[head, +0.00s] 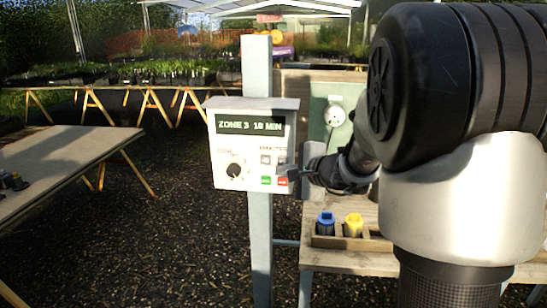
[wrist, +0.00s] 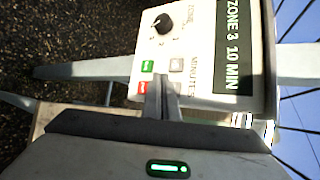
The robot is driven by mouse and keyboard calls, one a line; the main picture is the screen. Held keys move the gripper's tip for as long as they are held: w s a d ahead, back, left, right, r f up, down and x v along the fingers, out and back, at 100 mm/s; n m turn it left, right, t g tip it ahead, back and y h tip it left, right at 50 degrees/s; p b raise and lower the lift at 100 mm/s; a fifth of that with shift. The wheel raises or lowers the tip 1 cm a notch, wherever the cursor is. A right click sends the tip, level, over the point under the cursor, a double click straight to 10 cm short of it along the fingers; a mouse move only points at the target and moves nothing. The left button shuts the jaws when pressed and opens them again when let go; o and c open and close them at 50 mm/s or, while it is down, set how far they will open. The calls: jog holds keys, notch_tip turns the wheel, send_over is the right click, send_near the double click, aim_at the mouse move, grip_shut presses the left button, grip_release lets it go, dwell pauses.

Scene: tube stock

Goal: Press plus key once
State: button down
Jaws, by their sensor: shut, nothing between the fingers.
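A white control box (head: 225,155) is on a grey post, and its display (head: 249,124) reads ZONE 3 10 MIN. Under the MINUTES label a pale grey key (head: 265,159) shows in the head view, and in the wrist view (wrist: 176,64). A second key beside it is largely hidden behind my fingers, and I cannot read a plus sign on either. My gripper (head: 291,171) is shut and empty at the box's lower right. In the wrist view the fingertips (wrist: 165,78) overlap the key area; I cannot tell whether they touch.
A zone knob (head: 234,170), a green key (head: 266,181) and a red key (head: 281,181) are on the same panel. A wooden bench (head: 345,262) stands at right with a blue fitting (head: 325,223) and a yellow fitting (head: 353,225). Another table (head: 65,165) is at left.

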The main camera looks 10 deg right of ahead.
jog(key=shift+w+d, duration=0.2)
jog(key=shift+w, duration=0.35)
jog(key=shift+w+d, duration=0.15)
jog(key=shift+w, duration=0.4)
jog(key=shift+w, duration=0.1)
dwell(1.2)
jog(key=shift+w+d+b, duration=0.1)
jog(key=shift+w+b, duration=0.2)
jog(key=shift+w+d, duration=0.1)
jog(key=shift+w, duration=0.2)
dwell(0.7)
jog(key=shift+s+a+b, duration=0.25)
jog(key=shift+s+b, duration=0.5)
jog(key=shift+b, duration=0.05)
jog(key=shift+s+a+b, duration=0.25)
jog(key=shift+s+b, duration=0.15)
jog(key=shift+s, duration=0.4)
jog(key=shift+s+a+b, duration=0.25)
jog(key=shift+s+b, duration=0.15)
jog(key=shift+s, duration=0.35)
jog(key=shift+s+a+b, duration=0.25)
jog(key=shift+s+b, duration=0.15)
jog(key=shift+s, duration=0.4)
